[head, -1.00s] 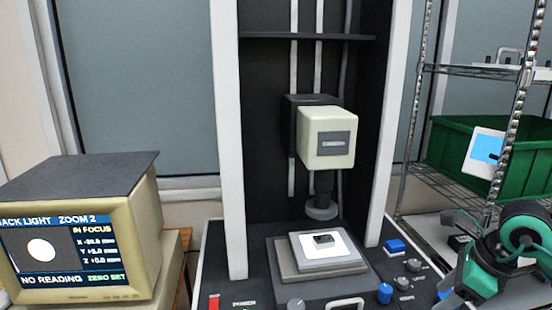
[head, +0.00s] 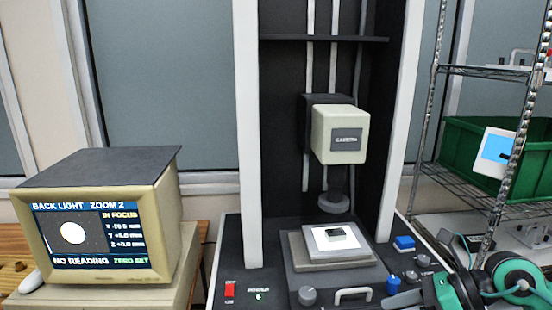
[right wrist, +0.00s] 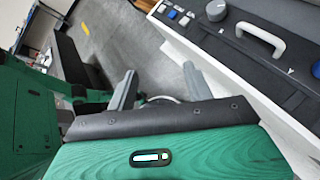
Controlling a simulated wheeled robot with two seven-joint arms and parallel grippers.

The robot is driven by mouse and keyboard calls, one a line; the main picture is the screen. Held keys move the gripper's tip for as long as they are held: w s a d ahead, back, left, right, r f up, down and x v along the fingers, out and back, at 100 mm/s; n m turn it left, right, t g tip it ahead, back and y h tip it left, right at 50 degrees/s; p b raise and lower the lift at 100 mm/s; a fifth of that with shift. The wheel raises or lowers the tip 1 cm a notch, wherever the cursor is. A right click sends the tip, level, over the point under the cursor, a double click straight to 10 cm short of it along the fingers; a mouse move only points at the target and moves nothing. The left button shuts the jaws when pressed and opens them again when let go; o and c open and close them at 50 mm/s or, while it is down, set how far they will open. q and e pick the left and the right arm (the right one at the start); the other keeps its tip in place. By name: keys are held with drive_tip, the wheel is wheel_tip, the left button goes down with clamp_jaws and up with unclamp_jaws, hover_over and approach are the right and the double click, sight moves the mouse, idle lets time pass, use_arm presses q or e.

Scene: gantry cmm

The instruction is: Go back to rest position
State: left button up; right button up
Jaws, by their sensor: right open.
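The measuring machine (head: 246,140) stands in the middle of the head view, with its camera head (head: 340,135) above a lit stage (head: 352,248). A small dark part (head: 336,235) lies on the stage. My left gripper is not in view.
A monitor (head: 155,232) reading "NO READING" stands at the left. A wire rack (head: 480,72) with a green bin (head: 462,140) stands at the right. The machine's front panel has a white handle (head: 353,292), also in the right wrist view (right wrist: 262,36), plus knobs and switches.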

drive_tip(key=w+a+r+m+t+y, duration=0.2)
drive_tip(key=a+r+m+t+y, duration=0.4)
drive_tip(key=m+t, duration=0.65)
drive_tip(key=d+f+m+t+h, duration=0.1)
drive_tip(key=d+f+m+h, duration=0.65)
drive_tip(key=m, duration=0.55)
drive_tip(key=d+f+m+h, duration=0.4)
drive_tip(key=f+m+h, duration=0.55)
drive_tip(key=m, duration=0.25)
drive_tip(key=s+a+f+m+g, duration=0.25)
drive_tip(key=s+f+g, duration=0.35)
drive_tip(key=s+f, duration=0.35)
drive_tip(key=s+a+f+m+g, duration=0.2)
drive_tip(key=s+f+m+g, duration=0.2)
drive_tip(key=s+f+g, duration=0.45)
drive_tip(key=s+f, duration=0.2)
drive_tip(key=f, duration=1.4)
drive_tip(key=s+f, duration=0.2)
drive_tip(key=f, duration=1.4)
drive_tip(key=s+d+f, duration=0.2)
drive_tip(key=s+f, duration=0.7)
drive_tip(key=s+d+f+g, duration=0.1)
drive_tip(key=s+f, duration=0.8)
drive_tip(key=shift+s+d+f+n, duration=0.25)
drive_tip(key=shift+d+f+n, duration=0.05)
drive_tip(key=shift+d+f, duration=0.1)
